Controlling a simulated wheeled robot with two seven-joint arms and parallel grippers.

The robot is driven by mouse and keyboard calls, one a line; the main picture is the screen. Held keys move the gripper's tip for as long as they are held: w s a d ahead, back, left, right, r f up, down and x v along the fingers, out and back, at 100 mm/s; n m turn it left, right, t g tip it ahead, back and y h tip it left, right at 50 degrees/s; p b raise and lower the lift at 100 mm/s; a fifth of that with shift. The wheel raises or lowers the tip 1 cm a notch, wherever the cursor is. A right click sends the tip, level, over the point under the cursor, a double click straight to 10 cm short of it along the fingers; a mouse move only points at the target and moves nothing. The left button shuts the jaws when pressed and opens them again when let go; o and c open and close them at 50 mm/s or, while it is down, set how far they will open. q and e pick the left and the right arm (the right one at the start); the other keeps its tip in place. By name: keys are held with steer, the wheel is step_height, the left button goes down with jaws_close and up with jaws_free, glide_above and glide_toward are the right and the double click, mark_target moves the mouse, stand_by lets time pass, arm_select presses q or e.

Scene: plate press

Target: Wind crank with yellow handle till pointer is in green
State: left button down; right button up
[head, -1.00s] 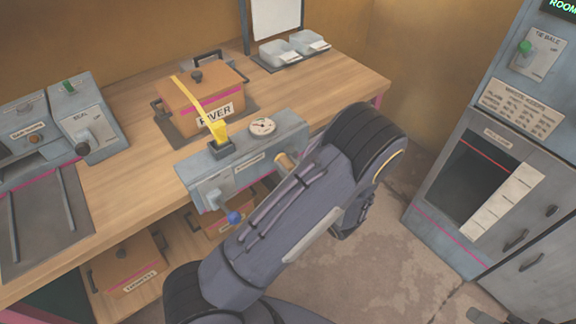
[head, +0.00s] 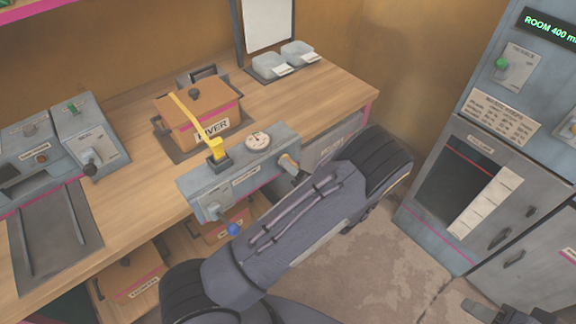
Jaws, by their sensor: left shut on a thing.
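A grey press unit (head: 225,182) stands at the bench's front edge. On its top is a round white dial (head: 258,140); its pointer and any green zone are too small to read. A pale tan crank part (head: 288,162) sticks out at the right of its front face. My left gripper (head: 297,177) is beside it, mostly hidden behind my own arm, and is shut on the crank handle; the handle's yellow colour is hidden. My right gripper (head: 490,312) shows only as a dark piece at the bottom right edge, away from the unit.
A brown lidded box (head: 205,110) stands behind. Grey machines (head: 85,140) are left; a tall cabinet (head: 470,190) stands right across open floor.

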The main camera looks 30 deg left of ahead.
arm_select(q)
steer(key=shift+w+d+r+m+p, duration=0.15)
steer(key=shift+w+m+p, duration=0.15)
steer(key=shift+m, duration=0.35)
steer(key=shift+w+d+f+m+p, duration=0.15)
steer(key=shift+w+m, duration=0.15)
steer(key=shift+m, duration=0.35)
steer(key=shift+r, duration=0.1)
steer(key=c, duration=1.1)
jaws_free()
steer(key=shift+s+d, duration=0.15)
steer(key=shift+d, duration=0.3)
steer(key=b+v, duration=0.1)
steer(key=v, duration=0.5)
steer(key=shift+s+d+b, duration=0.15)
steer(key=shift+d+b, duration=0.2)
